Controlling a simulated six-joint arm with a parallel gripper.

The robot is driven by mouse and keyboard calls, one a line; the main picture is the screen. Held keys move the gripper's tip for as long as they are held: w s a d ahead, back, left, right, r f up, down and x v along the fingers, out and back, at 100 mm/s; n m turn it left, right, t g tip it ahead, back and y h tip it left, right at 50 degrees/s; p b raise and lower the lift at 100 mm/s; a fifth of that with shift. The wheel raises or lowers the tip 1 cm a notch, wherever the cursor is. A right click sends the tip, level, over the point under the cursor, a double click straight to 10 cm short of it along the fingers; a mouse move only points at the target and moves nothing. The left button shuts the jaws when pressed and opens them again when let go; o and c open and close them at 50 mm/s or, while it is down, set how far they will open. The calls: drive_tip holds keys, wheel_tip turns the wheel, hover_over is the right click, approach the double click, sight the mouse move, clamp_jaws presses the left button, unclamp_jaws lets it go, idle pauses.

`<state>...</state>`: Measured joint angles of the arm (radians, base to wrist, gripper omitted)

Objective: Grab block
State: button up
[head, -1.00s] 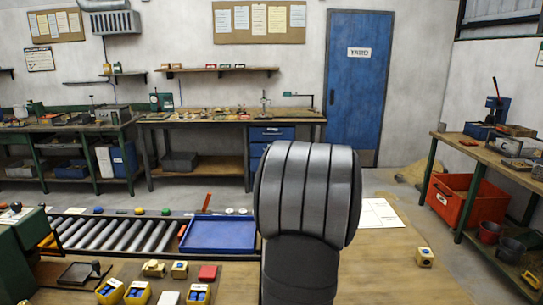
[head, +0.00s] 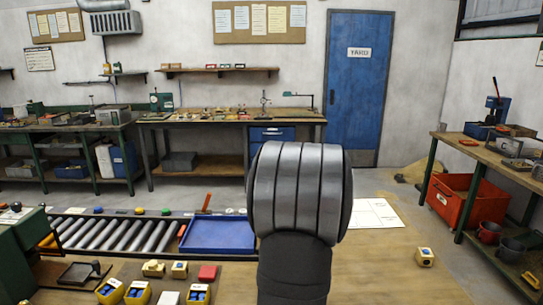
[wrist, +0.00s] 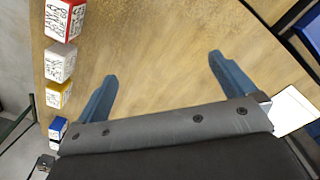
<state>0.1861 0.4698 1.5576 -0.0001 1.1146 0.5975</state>
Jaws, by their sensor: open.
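My gripper (wrist: 162,66) is open and empty in the wrist view, its two blue-grey fingers spread over bare wooden tabletop. A column of blocks with dark markings lies to the left of the fingers: a red block (wrist: 65,18), a white block (wrist: 60,62), a yellow block (wrist: 58,95) and a blue block (wrist: 57,128). None touches the fingers. The task does not say which block is meant. My arm hides the gripper in the head view.
A blue tray (head: 218,234) lies beside a roller conveyor (head: 115,235). A white sheet (head: 372,213) lies on the wooden table (head: 375,270) right of my arm. Small yellow holders (head: 138,292) with blue contents stand at the front left. Open tabletop lies around the sheet.

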drive_tip(key=c, duration=0.6)
drive_tip(key=shift+c, duration=0.2)
drive_tip(key=w+d+r+m+h, duration=0.1)
drive_tip(key=w+d+r+m, duration=0.1)
drive_tip(key=w+d, duration=0.55)
wheel_tip(320, 180, up, 5)
drive_tip(key=m+h, duration=0.3)
drive_tip(key=m, duration=0.6)
hover_over(425, 252)
drive_tip(key=w+a, duration=0.2)
drive_tip(key=a, duration=0.4)
drive_tip(key=shift+g+h, duration=0.3)
drive_tip(key=shift+g, duration=0.1)
drive_tip(key=x, duration=1.1)
drive_tip(key=shift+s+d+f, duration=0.1)
drive_tip(key=shift+f, duration=0.25)
drive_tip(key=shift+s+x, duration=0.15)
drive_tip(key=shift+x, duration=1.15)
drive_tip(key=shift+s+x, duration=0.2)
drive_tip(key=shift+x, duration=1.1)
